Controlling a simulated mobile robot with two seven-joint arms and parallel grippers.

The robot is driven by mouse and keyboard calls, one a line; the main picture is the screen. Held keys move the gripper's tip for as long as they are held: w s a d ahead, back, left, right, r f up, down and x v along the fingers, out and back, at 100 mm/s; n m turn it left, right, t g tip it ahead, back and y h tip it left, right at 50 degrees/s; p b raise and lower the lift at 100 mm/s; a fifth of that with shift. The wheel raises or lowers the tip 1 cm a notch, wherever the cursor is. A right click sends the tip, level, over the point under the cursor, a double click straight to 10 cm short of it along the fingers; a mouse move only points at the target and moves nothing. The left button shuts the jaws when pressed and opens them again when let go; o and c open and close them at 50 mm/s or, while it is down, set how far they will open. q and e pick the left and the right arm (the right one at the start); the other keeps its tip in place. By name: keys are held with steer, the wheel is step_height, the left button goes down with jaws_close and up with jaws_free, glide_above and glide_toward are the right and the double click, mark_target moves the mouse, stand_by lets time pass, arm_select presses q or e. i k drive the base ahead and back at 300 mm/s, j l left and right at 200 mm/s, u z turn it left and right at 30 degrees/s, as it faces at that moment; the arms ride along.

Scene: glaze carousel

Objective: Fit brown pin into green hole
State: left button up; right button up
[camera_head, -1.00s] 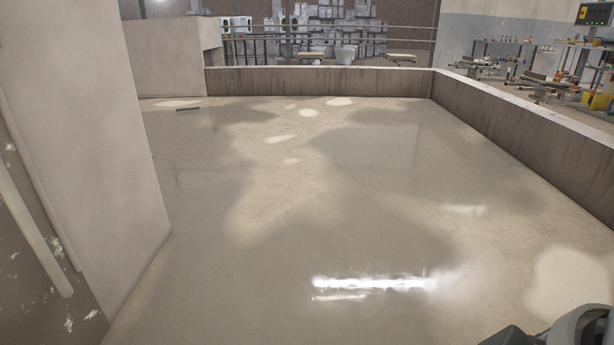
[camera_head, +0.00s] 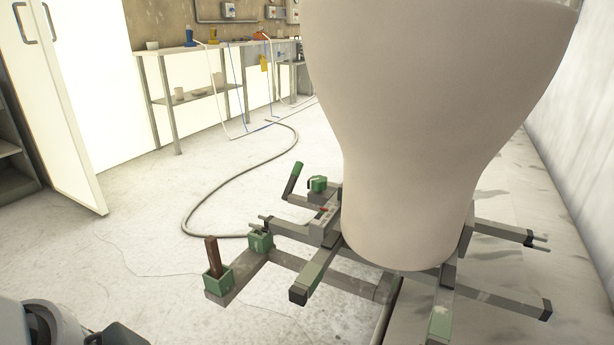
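The brown pin (camera_head: 212,252) stands nearly upright, with its lower end inside a green open-topped block (camera_head: 219,282). That block sits at the near left end of a grey frame bar. How deep the pin sits is hidden by the block's walls. A second green block (camera_head: 260,241) sits further along the same bar; its top is too small to tell whether it has a hole. Part of my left arm, with a dark piece of my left gripper (camera_head: 116,335), shows at the bottom left corner, apart from the pin. Its fingertips cannot be made out. My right gripper is out of view.
A large beige vessel (camera_head: 425,130) stands on the grey carousel frame (camera_head: 365,283), whose arms stick out sideways. A grey hose (camera_head: 190,205) lies on the floor. A bench (camera_head: 200,48) and a white cabinet (camera_head: 60,90) stand behind. The floor left of the frame is mostly clear.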

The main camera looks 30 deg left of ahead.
mark_target(260, 242)
steer(key=u, duration=1.55)
steer(key=k+l, duration=0.15)
